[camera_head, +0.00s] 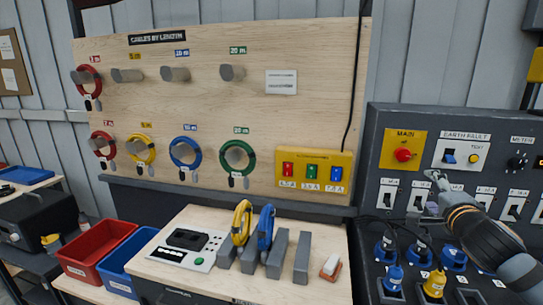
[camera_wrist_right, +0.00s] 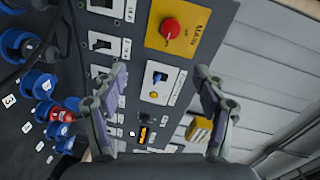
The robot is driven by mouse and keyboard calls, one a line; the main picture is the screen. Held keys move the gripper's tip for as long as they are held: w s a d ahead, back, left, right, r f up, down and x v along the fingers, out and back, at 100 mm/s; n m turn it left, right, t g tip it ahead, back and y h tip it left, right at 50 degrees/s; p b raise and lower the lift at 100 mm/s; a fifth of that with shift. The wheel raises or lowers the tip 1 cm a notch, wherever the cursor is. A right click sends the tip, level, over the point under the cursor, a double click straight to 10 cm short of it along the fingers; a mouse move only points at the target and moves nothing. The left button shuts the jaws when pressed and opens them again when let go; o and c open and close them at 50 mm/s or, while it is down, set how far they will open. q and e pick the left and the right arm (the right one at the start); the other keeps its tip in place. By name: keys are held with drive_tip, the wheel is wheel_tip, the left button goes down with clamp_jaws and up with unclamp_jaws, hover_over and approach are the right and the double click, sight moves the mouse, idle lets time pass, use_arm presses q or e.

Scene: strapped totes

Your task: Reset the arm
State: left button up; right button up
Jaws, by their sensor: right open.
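My right gripper (camera_head: 434,190) reaches in from the right in front of the dark test panel (camera_head: 392,114). In the wrist view my right gripper (camera_wrist_right: 160,74) has its two fingers wide apart with nothing between them. Beyond the fingers are the panel's yellow MAIN plate with a red knob (camera_wrist_right: 170,28) and the white EARTH FAULT plate (camera_wrist_right: 160,82). In the head view the fingertips appear just below the EARTH FAULT plate (camera_head: 462,152). I cannot tell whether they touch the panel. My left gripper is not in view.
Blue sockets and plugs (camera_head: 392,278) and a yellow plug (camera_head: 435,283) fill the panel's lower part. A pegboard (camera_head: 200,100) with coloured cable coils stands left. A bench (camera_head: 215,280) below holds grey dividers with yellow and blue coils. Red (camera_head: 98,250) and blue (camera_head: 125,262) totes sit left.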

drive_tip(key=s+a+f+n+g+y, duration=0.1)
drive_tip(key=s+a+f+n+g, duration=0.2)
drive_tip(key=f, duration=0.6)
drive_tip(key=s+a+f+n+g, duration=0.25)
drive_tip(key=s+f+n, duration=0.2)
drive_tip(key=f, duration=0.45)
drive_tip(key=s+a+f+n+g+y, duration=0.1)
drive_tip(key=s+a+f+n+g, duration=0.2)
drive_tip(key=f, duration=0.6)
drive_tip(key=s+a+f+n+g, duration=0.1)
drive_tip(key=s+a+f+n, duration=0.25)
drive_tip(key=s, duration=0.25)
drive_tip(key=s+a+f+n+g+y, duration=0.1)
drive_tip(key=s+a+f+n+g, duration=0.1)
drive_tip(key=s+f, duration=0.3)
drive_tip(key=s+a+f+n+g, duration=0.1)
drive_tip(key=s+a+f+n, duration=0.15)
drive_tip(key=s, duration=0.45)
drive_tip(key=s+d+f+g, duration=0.1)
drive_tip(key=d+f+g, duration=0.15)
drive_tip(key=f, duration=2.15)
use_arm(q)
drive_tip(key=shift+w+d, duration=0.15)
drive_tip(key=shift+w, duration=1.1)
use_arm(e)
drive_tip(key=s+d+f, duration=0.2)
drive_tip(key=s+f, duration=1.6)
drive_tip(key=s, duration=0.1)
drive_tip(key=shift+s+f, duration=0.3)
drive_tip(key=shift+s, duration=0.1)
